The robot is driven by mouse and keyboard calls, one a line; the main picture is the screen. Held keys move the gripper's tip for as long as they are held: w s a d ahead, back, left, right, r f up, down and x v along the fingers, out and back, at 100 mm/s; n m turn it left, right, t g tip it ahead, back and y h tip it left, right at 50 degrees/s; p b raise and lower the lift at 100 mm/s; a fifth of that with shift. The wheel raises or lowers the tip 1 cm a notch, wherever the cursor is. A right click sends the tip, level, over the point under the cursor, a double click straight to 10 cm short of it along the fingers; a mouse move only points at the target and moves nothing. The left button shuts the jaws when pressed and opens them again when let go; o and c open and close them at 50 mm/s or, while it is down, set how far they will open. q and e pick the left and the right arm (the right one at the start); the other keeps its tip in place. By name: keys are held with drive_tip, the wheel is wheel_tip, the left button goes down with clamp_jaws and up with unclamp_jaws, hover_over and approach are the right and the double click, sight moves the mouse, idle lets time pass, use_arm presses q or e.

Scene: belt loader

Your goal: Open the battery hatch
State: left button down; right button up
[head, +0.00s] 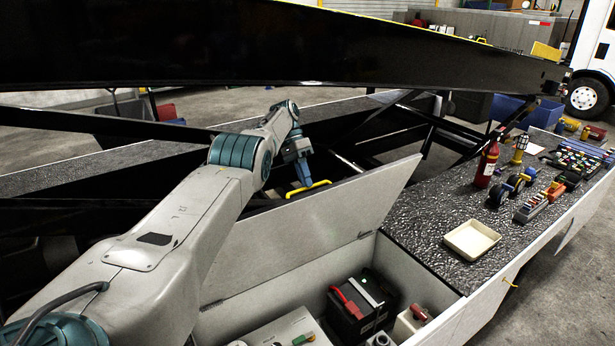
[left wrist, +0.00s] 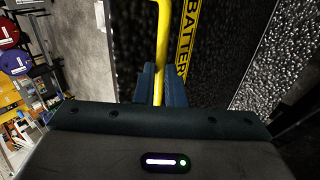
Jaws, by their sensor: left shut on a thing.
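The battery hatch lid (head: 320,222) stands raised and tilted on its hinge edge in the head view, with the compartment below it uncovered. A yellow handle (head: 308,189) shows at the lid's top edge; it also shows in the left wrist view (left wrist: 162,35), beside a yellow strip with black "BATTER" lettering (left wrist: 188,38). My left gripper (head: 303,176) is shut on the handle, its dark blue fingers (left wrist: 160,84) on both sides of the bar. A black battery (head: 358,308) with a red part sits in the compartment. My right gripper is out of view.
A large black beam (head: 300,50) crosses above my left arm. On the textured deck (head: 440,218) right of the hatch are a cream tray (head: 471,240), a red extinguisher (head: 487,162), a yellow lantern (head: 520,148) and several small items.

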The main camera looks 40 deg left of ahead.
use_arm(q)
drive_tip(key=c, duration=1.8)
unclamp_jaws()
drive_tip(key=shift+s+a+f, duration=0.15)
drive_tip(key=shift+f, duration=0.3)
drive_tip(key=shift+s+a+f, duration=0.1)
drive_tip(key=shift+s+f, duration=0.05)
drive_tip(key=shift+f, duration=0.3)
drive_tip(key=shift+c, duration=0.2)
drive_tip(key=o, duration=0.3)
drive_tip(key=shift+w+a+f, duration=0.15)
drive_tip(key=shift+w+f, duration=0.05)
drive_tip(key=shift+o, duration=0.4)
drive_tip(key=shift+w+a+f, duration=0.15)
drive_tip(key=shift+a+f, duration=0.05)
drive_tip(key=shift+a, duration=0.1)
drive_tip(key=shift+d+r, duration=0.15)
drive_tip(key=shift+d, duration=0.1)
drive_tip(key=shift+r, duration=0.1)
